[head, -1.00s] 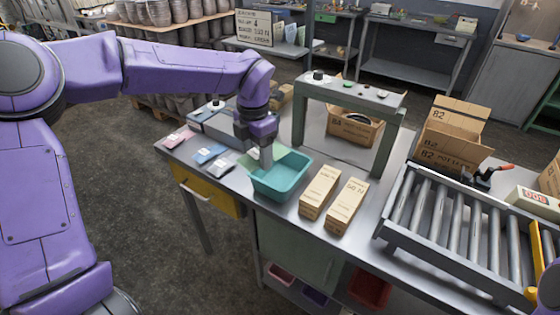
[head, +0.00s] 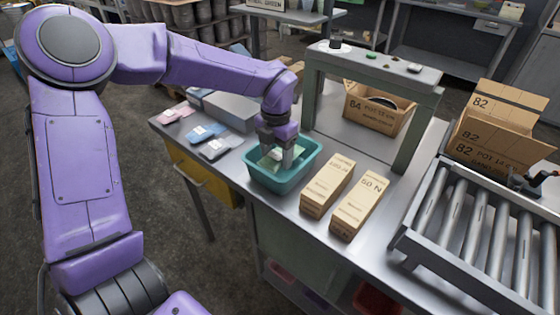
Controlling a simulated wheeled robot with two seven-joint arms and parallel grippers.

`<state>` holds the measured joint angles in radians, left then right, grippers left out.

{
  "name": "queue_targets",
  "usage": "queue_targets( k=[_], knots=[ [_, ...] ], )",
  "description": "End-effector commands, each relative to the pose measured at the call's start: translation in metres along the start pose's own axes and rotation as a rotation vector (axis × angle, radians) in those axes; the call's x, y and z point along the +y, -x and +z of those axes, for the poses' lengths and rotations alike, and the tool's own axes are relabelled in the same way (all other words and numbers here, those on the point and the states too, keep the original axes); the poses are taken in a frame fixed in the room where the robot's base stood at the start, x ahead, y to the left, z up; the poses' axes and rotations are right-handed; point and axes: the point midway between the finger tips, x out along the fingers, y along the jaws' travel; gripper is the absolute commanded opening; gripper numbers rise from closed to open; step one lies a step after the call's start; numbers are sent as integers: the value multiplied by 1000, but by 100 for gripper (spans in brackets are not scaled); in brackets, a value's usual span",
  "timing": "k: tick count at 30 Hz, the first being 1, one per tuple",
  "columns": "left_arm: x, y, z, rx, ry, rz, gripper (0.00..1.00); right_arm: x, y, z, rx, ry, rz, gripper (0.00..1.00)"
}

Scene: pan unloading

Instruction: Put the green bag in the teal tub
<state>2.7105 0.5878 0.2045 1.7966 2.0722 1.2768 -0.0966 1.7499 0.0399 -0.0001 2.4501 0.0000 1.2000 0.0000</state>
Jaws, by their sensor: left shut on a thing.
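The teal tub (head: 258,182) stands on the metal workbench, left of two upright cartons. My left gripper (head: 281,161) points down into the tub's opening. It is shut on the green bag (head: 268,158), which shows pale green with a white label inside the tub's rim. The gripper's fingers hide part of the bag, and I cannot tell whether the bag touches the tub floor. My right gripper is not in view.
Pink (head: 174,115), blue (head: 203,133) and grey (head: 221,145) bags lie left of the tub. Two tan cartons (head: 328,187) (head: 359,206) stand close on its right. A green frame (head: 407,145) rises behind them. A roller conveyor (head: 480,215) is at right.

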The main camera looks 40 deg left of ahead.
Motion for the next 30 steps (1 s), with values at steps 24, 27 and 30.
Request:
queue_targets(
  k=[24, 27, 30],
  knots=[
    [-2, -48, 2, -1, -4, 0, 89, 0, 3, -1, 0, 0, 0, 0],
    [-2, -48, 2, -1, -4, 0, 89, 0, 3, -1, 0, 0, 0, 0],
    [-2, -47, 2, -1, -4, 0, 89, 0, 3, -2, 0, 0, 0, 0]
  ],
)
